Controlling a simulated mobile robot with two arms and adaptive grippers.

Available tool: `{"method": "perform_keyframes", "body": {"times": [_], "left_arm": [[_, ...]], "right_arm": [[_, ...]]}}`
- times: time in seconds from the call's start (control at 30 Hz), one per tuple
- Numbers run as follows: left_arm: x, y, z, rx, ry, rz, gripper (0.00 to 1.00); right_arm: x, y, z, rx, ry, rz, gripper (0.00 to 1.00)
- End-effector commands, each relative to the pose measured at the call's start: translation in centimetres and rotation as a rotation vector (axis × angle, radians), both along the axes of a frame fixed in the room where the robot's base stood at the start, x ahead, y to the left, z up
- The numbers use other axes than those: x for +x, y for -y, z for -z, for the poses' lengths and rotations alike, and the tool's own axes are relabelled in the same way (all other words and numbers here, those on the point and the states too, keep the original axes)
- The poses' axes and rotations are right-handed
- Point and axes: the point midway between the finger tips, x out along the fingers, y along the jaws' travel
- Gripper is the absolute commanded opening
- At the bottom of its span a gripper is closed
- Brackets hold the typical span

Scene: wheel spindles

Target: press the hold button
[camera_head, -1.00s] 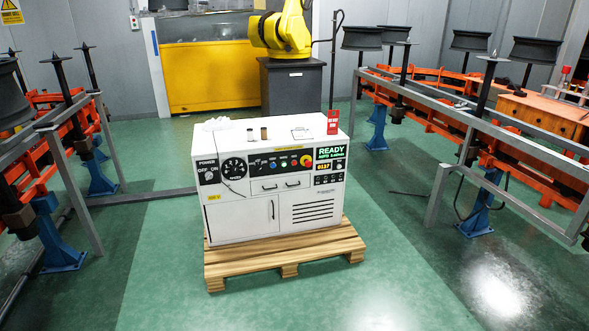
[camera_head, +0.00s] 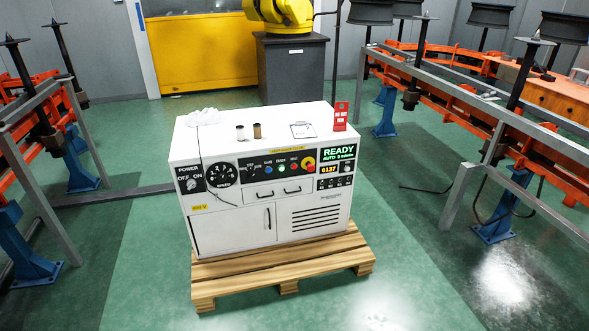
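A white control cabinet (camera_head: 235,226) stands ahead of me on a wooden pallet (camera_head: 284,262). Its upper front carries a black panel with a power switch (camera_head: 191,184), a round dial (camera_head: 221,175), a row of small coloured buttons (camera_head: 281,168), a red knob on yellow (camera_head: 308,164) and a green "READY" display (camera_head: 339,153). A keypad of small buttons (camera_head: 335,182) sits below an orange number readout (camera_head: 328,169). The labels over the small buttons are too small to read surely, so I cannot tell which is the hold button. Neither gripper shows in the head view.
On the cabinet top lie a white cloth (camera_head: 201,117), two small cups (camera_head: 257,130), a clipboard (camera_head: 303,130) and a red sign (camera_head: 340,116). Orange conveyors with grey rails (camera_head: 452,92) run along both sides. Green floor (camera_head: 400,250) is clear around the pallet. A yellow robot (camera_head: 279,12) stands behind.

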Motion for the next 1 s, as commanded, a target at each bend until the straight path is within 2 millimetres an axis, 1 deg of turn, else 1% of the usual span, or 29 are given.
{"method": "perform_keyframes", "body": {"times": [0.03,0.07,0.1,0.17,0.2,0.33,0.53,1.0], "left_arm": [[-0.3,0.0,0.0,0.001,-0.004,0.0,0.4],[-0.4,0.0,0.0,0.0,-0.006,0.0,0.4],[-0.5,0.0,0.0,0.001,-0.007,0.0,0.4],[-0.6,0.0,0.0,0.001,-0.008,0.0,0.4],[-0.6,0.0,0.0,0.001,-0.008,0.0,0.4],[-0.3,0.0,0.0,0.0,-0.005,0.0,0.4],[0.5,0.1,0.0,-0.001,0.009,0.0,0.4],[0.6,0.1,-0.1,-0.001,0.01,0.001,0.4]], "right_arm": [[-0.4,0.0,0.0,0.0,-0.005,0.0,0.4],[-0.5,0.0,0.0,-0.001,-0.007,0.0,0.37],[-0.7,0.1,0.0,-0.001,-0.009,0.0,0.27],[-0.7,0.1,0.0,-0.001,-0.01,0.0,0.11],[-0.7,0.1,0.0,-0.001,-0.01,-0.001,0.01],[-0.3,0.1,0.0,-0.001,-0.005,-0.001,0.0],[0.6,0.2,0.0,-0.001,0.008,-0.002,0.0],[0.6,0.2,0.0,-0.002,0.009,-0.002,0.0]]}}
